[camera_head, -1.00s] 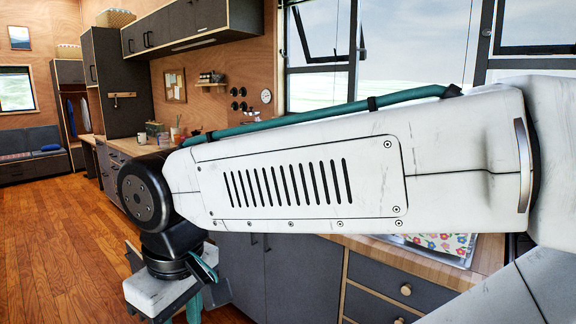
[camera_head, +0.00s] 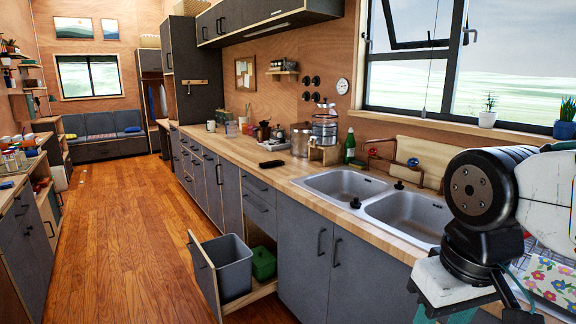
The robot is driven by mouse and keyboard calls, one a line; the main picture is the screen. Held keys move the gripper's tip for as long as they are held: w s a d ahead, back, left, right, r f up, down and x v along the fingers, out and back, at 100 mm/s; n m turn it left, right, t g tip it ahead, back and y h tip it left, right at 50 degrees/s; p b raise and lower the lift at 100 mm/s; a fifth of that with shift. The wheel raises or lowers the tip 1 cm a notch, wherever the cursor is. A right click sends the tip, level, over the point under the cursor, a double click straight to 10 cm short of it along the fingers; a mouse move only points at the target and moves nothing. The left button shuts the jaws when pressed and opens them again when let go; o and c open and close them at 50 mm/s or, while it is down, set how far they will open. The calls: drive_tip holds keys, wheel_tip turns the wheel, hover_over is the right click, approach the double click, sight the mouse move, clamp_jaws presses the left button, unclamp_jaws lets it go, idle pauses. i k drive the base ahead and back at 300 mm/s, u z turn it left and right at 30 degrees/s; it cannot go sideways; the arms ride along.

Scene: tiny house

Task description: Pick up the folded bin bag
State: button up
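A small flat black object (camera_head: 271,164) lies on the wooden counter, left of the sinks. It may be the folded bin bag, but it is too small to be sure. My arm's wrist is at the lower right, over the counter's front edge and well apart from that object. My gripper's fingers are below the picture's edge, so I cannot see whether they hold anything.
A pull-out drawer (camera_head: 207,277) stands open into the aisle, with a grey bin (camera_head: 234,270) and a green box (camera_head: 263,263) in it. Double sinks (camera_head: 345,184) and glass jars (camera_head: 301,140) are on the counter (camera_head: 235,150). The wooden floor (camera_head: 120,235) is clear.

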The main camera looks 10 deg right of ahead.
sight(276, 163)
drive_tip(key=u, duration=0.5)
drive_tip(key=k, duration=0.65)
drive_tip(key=u, duration=0.95)
drive_tip(key=i, duration=3.4)
drive_tip(key=z, duration=0.35)
drive_tip(key=i, duration=1.4)
drive_tip(key=z, duration=1.6)
drive_tip(key=i, duration=0.9)
drive_tip(key=z, duration=1.25)
drive_tip(key=i, duration=0.3)
drive_tip(key=z, duration=0.05)
